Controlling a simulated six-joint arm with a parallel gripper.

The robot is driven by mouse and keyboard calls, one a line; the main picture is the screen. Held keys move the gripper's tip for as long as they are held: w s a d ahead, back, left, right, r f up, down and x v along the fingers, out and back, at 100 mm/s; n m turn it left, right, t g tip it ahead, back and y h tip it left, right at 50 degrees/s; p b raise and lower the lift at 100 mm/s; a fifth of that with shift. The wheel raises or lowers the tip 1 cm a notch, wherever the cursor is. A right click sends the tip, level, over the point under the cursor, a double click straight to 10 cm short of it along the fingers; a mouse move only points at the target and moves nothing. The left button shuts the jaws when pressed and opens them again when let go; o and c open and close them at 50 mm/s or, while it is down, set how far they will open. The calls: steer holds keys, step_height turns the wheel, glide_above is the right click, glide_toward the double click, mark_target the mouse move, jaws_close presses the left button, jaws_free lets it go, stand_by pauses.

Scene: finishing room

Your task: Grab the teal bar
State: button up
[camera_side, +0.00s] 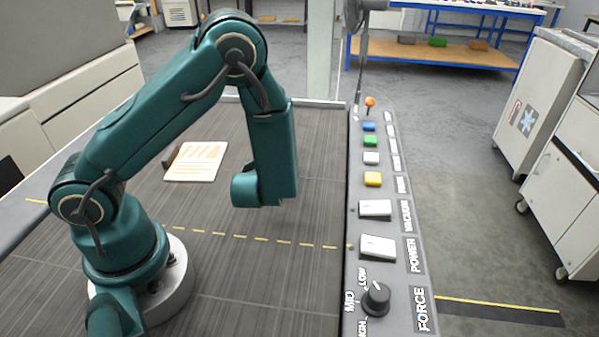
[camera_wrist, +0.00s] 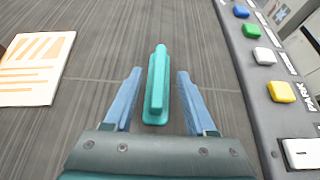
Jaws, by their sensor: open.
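The teal bar (camera_wrist: 158,85) lies on the dark wood-grain table in the wrist view, long and narrow with a raised ridge and a rounded far end. It points away from my gripper (camera_wrist: 160,73), whose two blue fingers are spread apart, one on each side of the bar in the picture. A gap shows between the bar and each finger. The height of the fingers above the bar cannot be told. In the side view I cannot make out the bar or the fingers; my arm's wrist hangs down over the table.
A white card with orange stripes (camera_side: 196,162) lies left of my wrist, with a small brown block (camera_side: 171,157) beside it. A control panel (camera_side: 392,215) with coloured buttons, white switches and a knob (camera_side: 376,298) runs along the table's right edge. The table between card and panel is mostly clear.

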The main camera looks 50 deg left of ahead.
steer(key=shift+x, duration=1.55)
steer(key=shift+c, duration=0.3)
jaws_close()
steer(key=shift+r, duration=0.15)
